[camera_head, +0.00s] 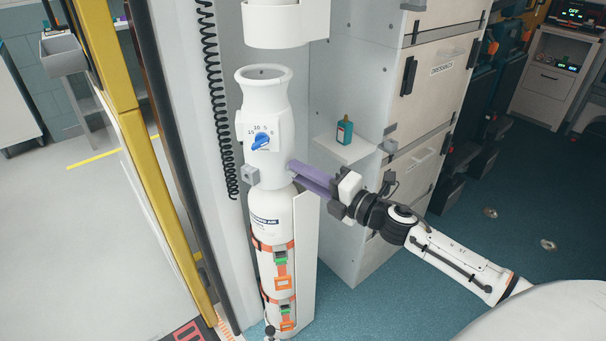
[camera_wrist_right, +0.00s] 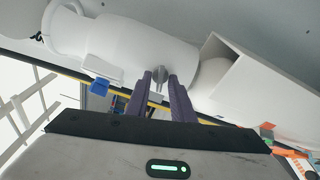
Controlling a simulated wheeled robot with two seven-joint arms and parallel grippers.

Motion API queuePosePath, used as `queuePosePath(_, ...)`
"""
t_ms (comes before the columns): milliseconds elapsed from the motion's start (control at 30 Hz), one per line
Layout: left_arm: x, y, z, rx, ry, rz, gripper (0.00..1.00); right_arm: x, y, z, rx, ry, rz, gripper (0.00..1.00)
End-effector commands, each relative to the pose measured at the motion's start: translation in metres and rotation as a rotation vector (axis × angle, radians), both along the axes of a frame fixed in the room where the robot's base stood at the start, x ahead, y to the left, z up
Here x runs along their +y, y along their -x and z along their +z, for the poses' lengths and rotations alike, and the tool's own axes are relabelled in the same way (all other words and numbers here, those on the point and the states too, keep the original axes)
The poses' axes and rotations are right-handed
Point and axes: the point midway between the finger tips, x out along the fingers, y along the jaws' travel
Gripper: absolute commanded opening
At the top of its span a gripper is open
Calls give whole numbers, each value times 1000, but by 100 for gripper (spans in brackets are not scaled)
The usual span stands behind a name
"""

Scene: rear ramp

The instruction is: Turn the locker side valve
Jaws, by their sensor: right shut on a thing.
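A white upright cylinder unit (camera_head: 265,95) stands in a wall recess, with a blue dial (camera_head: 261,141) on its front. My right gripper (camera_head: 292,171) reaches in from the right, its purple fingers against the right side of the unit. In the right wrist view, a small grey valve handle (camera_wrist_right: 160,74) on the white body sits between the two purple fingertips, and the fingers are shut on it. In the head view the fingers hide this handle. The blue dial also shows in the right wrist view (camera_wrist_right: 101,84), left of the fingers. My left gripper is out of view.
A teal bottle (camera_head: 344,131) stands on a small white ledge (camera_head: 345,150) just behind my right gripper. Light grey lockers (camera_head: 435,75) rise at the right. A yellow post (camera_head: 120,110) stands to the left. Teal floor (camera_head: 400,290) lies open below my right arm.

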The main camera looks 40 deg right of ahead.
Motion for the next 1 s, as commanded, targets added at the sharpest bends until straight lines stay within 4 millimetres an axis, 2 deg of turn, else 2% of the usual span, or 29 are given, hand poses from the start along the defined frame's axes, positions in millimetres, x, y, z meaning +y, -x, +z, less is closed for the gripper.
queuePosePath(133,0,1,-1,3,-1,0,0,1,0,-1,2,-1,3,0)
queuePosePath(167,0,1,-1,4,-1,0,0,1,0,-1,2,-1,3,23)
queuePosePath(200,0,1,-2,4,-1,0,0,1,0,-1,2,-2,3,26)
queuePosePath(567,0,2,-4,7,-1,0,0,-1,5,-2,3,-2,1,26)
queuePosePath(667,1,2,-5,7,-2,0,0,-3,15,-3,5,-2,1,26)
queuePosePath(1000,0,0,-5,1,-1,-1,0,-18,72,-3,5,-2,1,26)
